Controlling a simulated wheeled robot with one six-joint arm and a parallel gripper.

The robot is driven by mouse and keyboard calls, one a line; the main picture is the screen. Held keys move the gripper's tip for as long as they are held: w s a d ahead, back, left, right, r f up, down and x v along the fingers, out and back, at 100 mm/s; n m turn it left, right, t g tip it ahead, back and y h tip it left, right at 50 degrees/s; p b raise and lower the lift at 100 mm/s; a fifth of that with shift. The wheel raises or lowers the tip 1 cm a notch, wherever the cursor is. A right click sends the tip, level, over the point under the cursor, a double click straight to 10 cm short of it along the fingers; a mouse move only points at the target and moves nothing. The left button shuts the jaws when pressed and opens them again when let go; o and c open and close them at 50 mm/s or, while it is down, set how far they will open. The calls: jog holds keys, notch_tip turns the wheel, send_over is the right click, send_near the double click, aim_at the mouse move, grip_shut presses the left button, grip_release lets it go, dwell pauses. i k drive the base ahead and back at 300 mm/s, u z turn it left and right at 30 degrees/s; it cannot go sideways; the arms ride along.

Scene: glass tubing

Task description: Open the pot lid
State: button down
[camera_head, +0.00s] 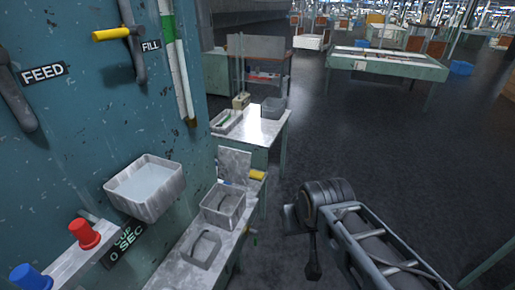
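A grey square metal pot (222,207) stands on a narrow grey bench along the machine wall. A flat grey plate (234,166), which looks like its lid, stands upright at the pot's far edge, and the pot's top looks uncovered. A yellow handle (257,174) sticks out to the right beside the plate. My arm comes in from the lower right, clear of the pot. A dark narrow part at its end, which seems to be my gripper (313,268), hangs down to the right of the bench. Its fingers cannot be made out, and nothing is seen held in it.
A grey tray (146,187) juts from the teal machine wall (90,120). Red (84,233) and blue (30,277) buttons sit at lower left. A yellow-handled lever (112,34) is above. A table (262,135) with bins stands behind the pot. Dark floor to the right is open.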

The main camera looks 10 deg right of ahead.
aim_at(234, 165)
jog(key=z, duration=0.85)
jog(key=i, duration=0.9)
jog(key=u, duration=1.95)
